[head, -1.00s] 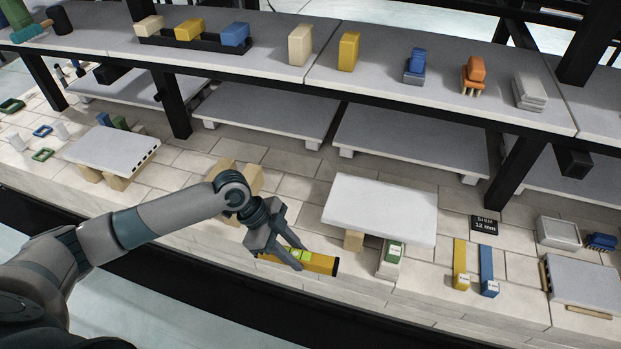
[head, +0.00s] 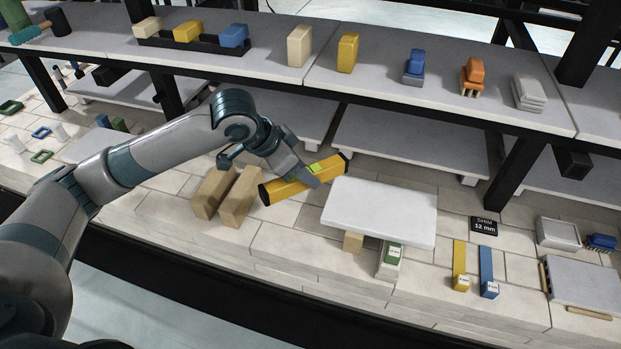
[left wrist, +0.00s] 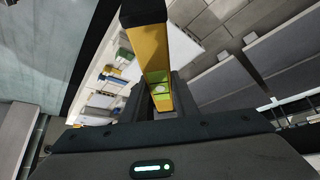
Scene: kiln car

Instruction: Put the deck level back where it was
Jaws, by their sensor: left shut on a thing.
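The deck level is a yellow bar with black ends and a green vial window. In the head view the deck level (head: 288,187) is held up in the air, tilted with its right end higher, between the wooden blocks and the white slab. My left gripper (head: 314,178) is shut on it near its middle. In the left wrist view the level (left wrist: 150,58) runs up from between the fingers (left wrist: 160,98), with its green vial at the grip. My right gripper is not in view.
Two wooden blocks (head: 228,194) stand left of the level.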

